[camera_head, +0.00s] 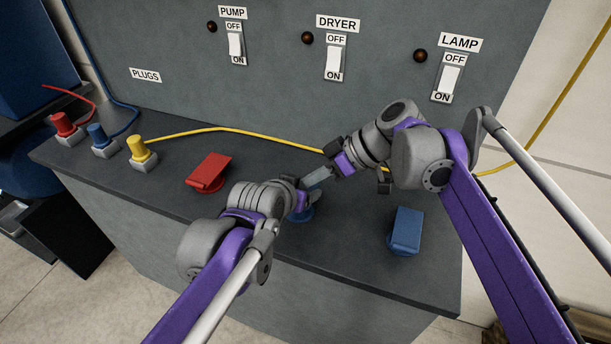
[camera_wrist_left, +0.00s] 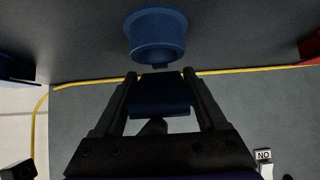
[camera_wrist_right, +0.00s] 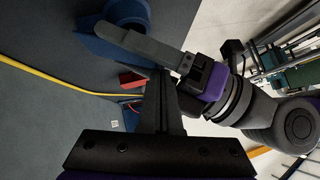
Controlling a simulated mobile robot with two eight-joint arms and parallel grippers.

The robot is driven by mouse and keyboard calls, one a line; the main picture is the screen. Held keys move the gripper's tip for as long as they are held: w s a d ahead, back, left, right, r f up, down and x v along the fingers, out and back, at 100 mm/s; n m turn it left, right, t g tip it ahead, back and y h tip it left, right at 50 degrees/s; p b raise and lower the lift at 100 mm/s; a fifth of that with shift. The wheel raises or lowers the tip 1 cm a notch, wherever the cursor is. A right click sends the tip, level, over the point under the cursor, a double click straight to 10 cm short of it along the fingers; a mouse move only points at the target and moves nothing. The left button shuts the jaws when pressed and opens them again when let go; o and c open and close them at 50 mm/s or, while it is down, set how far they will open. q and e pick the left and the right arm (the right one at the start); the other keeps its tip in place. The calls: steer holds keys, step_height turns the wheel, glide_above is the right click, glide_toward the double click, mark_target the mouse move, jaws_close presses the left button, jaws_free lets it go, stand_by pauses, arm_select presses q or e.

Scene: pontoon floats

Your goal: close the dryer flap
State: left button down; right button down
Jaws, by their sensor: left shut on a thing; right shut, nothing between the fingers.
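The dryer's blue socket (camera_head: 300,215) is on the counter below the DRYER label, mostly hidden by my left gripper in the head view. In the left wrist view its round blue body (camera_wrist_left: 157,38) shows in front of the fingers. My left gripper (camera_wrist_left: 160,78) is shut on a flat blue flap (camera_wrist_left: 163,103), beside the round body. The flap looks raised; its exact angle is hard to tell. My right gripper (camera_head: 319,177) is shut and empty, close beside the left gripper. The right wrist view shows its fingers (camera_wrist_right: 160,90) close to the left gripper's finger and the blue socket (camera_wrist_right: 128,15).
A red flap socket (camera_head: 208,172) stands to the left, another blue one (camera_head: 406,230) to the right. Red (camera_head: 63,124), blue (camera_head: 97,134) and yellow (camera_head: 139,148) plugs stand at far left. A yellow cable (camera_head: 240,131) runs behind the grippers. The panel's DRYER switch (camera_head: 334,62) is above.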

arm_select(q)
steer(key=shift+c, duration=1.4)
jaws_free()
steer(key=shift+w+r, duration=0.15)
steer(key=shift+r, duration=0.05)
arm_select(e)
steer(key=shift+f, duration=0.2)
arm_select(q)
steer(key=shift+o, duration=1.4)
